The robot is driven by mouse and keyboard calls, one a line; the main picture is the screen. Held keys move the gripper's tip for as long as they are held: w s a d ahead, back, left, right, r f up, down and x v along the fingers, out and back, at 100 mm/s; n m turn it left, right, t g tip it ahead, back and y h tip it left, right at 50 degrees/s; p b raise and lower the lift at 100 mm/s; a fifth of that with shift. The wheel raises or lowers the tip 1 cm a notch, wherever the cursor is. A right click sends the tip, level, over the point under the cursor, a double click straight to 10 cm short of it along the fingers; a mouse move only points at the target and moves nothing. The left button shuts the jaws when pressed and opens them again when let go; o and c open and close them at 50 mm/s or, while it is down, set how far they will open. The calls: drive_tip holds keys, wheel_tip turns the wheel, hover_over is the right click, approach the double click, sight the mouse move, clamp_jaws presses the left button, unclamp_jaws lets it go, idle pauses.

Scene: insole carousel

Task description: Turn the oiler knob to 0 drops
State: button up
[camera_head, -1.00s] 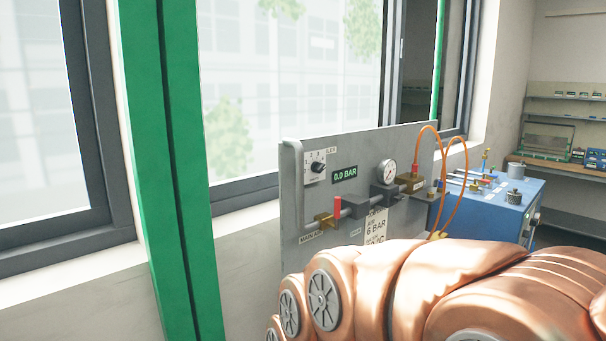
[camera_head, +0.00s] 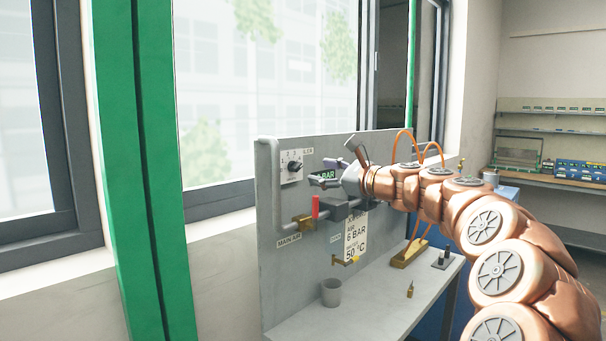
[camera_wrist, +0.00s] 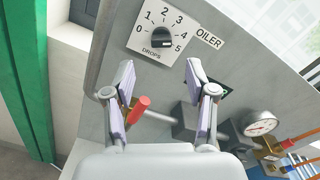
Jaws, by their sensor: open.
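The oiler knob (camera_wrist: 162,43) is a black round knob on a white dial plate (camera_wrist: 140,42) numbered 0 to 5, labelled DROPS, with an OILER tag beside it. Its pale mark seems to be on the right side, towards 4 and 5; I cannot tell exactly which. The knob also shows in the head view (camera_head: 293,166) at the panel's upper left. My gripper (camera_wrist: 158,75) is open and empty, its two fingers spread below the dial in the wrist view. In the head view my gripper (camera_head: 326,171) is right of the knob and apart from it.
The grey panel (camera_head: 269,210) carries a red-handled main air valve (camera_head: 315,207), pipes and, in the wrist view, a pressure gauge (camera_wrist: 261,123). A digital BAR display is partly behind my fingers. A bench (camera_head: 330,320) below holds a grey cup (camera_head: 331,292).

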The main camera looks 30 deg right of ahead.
sight(300, 167)
drive_tip(key=shift+p+x, duration=0.3)
drive_tip(key=shift+x, duration=3.5)
drive_tip(key=shift+d, duration=0.1)
clamp_jaws()
